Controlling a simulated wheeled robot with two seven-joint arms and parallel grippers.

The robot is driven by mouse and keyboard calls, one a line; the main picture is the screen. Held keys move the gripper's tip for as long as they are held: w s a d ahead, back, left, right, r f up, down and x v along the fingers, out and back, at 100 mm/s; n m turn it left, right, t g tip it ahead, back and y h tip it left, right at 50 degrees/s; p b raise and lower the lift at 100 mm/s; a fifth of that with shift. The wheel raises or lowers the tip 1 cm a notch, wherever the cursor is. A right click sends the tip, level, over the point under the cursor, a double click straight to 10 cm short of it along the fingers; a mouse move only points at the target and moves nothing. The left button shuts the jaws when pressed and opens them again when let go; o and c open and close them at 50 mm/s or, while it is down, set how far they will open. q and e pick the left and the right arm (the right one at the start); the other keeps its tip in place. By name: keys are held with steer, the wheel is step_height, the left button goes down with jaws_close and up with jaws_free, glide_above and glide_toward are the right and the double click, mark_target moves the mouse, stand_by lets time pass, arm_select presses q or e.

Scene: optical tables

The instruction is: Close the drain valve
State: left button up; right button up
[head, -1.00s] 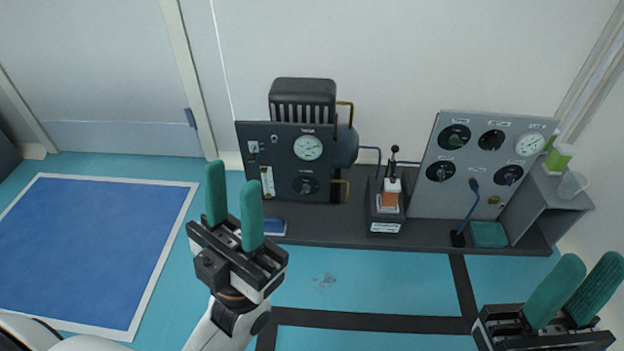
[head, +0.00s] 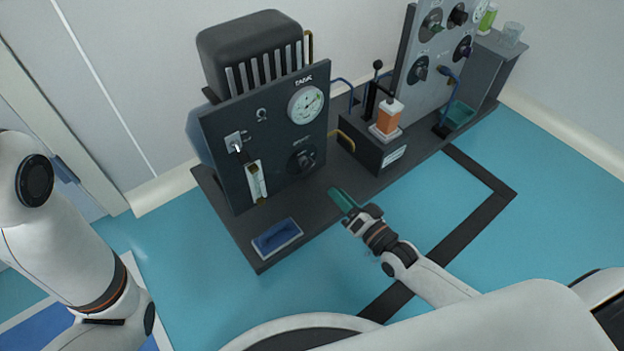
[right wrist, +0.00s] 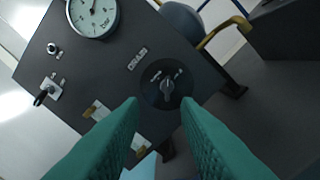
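The drain valve (right wrist: 167,88) is a round black knob on the dark panel (right wrist: 100,75), under a DRAIN label in the right wrist view. It also shows low on the panel, below the gauge, in the head view (head: 301,161). My right gripper (head: 338,197) is in front of the panel, with its green fingers pointing toward the knob. In the right wrist view the fingers (right wrist: 160,104) are apart, with nothing between them, and the knob lies beyond their tips. In the head view my left arm shows at the left, but its gripper is out of view.
A pressure gauge (head: 306,104) and a toggle switch (head: 236,142) are on the panel. A blue tray (head: 277,237) lies on the dark base at the front left. A lever unit with an orange block (head: 388,118) and a grey dial panel (head: 443,50) stand to the right.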

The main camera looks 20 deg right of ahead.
mark_target(310, 168)
steer(key=b+x, duration=0.2)
steer(key=x, duration=0.2)
steer(key=f+b+x, duration=0.1)
steer(key=b+x, duration=0.1)
steer(key=x, duration=0.2)
steer(key=b+x, duration=0.2)
steer(key=x, duration=0.2)
steer(key=shift+w+f, duration=0.1)
steer(key=shift+f, duration=0.15)
jaws_close()
